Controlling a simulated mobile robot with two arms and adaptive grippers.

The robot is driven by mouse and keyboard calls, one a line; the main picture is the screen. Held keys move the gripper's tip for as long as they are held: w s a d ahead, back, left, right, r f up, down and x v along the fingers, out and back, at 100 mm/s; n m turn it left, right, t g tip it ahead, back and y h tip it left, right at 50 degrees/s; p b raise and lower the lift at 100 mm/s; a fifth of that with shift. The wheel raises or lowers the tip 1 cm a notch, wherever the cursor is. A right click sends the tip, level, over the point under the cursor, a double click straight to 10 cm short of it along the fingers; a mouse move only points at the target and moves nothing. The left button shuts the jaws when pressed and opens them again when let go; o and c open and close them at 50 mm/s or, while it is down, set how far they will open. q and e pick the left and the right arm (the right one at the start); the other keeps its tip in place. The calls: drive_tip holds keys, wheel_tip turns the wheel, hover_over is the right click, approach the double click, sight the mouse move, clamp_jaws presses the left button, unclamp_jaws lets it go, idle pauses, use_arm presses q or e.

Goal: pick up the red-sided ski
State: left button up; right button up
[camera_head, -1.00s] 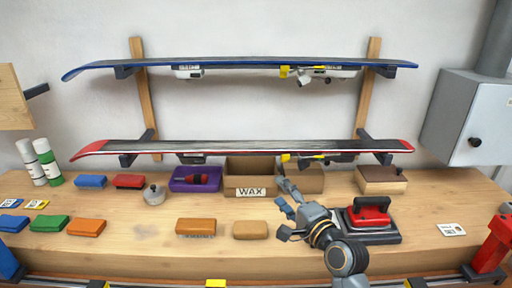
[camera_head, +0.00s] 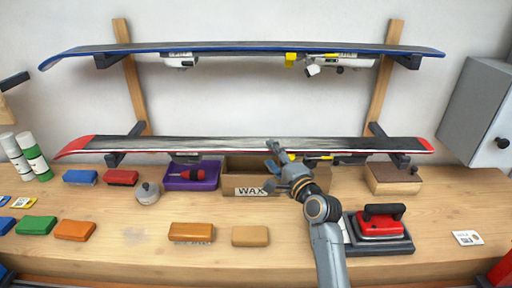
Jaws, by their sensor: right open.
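The red-sided ski (camera_head: 185,143) lies on the lower rack arms, upside down, with red at both ends and its bindings hanging beneath. My right gripper (camera_head: 271,165) is open at the middle of this ski, in front of the wax box. Its upper finger overlaps the ski's front edge in the picture; I cannot tell whether it touches. No part of the ski is visibly clamped. The gripper hides a short stretch of the ski's edge. My left gripper is not in view.
A blue-sided ski (camera_head: 240,47) rests on the upper rack arms. Below stand a wax box (camera_head: 250,191), a purple tray (camera_head: 205,182) and a wooden box (camera_head: 393,187). A red iron (camera_head: 381,224) sits right of my arm. The bench front centre holds wax blocks.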

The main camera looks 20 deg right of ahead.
sight(262, 142)
drive_tip(key=shift+w+f, duration=0.1)
drive_tip(key=shift+w, duration=0.4)
drive_tip(key=shift+w+d, duration=0.1)
drive_tip(key=shift+w, duration=0.15)
drive_tip(key=w, duration=0.1)
drive_tip(key=w+p, duration=0.1)
drive_tip(key=w, duration=0.2)
drive_tip(key=shift+a+p, duration=0.25)
drive_tip(key=shift+p, duration=0.15)
drive_tip(key=shift+w+f, duration=0.15)
drive_tip(key=shift+w, duration=0.3)
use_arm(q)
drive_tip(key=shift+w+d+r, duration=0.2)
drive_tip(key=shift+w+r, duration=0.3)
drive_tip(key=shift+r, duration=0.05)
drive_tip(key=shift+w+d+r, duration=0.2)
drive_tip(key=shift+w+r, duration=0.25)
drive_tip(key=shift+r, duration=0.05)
use_arm(e)
drive_tip(key=shift+s, duration=0.1)
drive_tip(key=shift+c, duration=1.3)
clamp_jaws()
drive_tip(key=shift+r, duration=0.35)
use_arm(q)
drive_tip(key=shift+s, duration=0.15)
use_arm(e)
drive_tip(key=shift+d, duration=0.1)
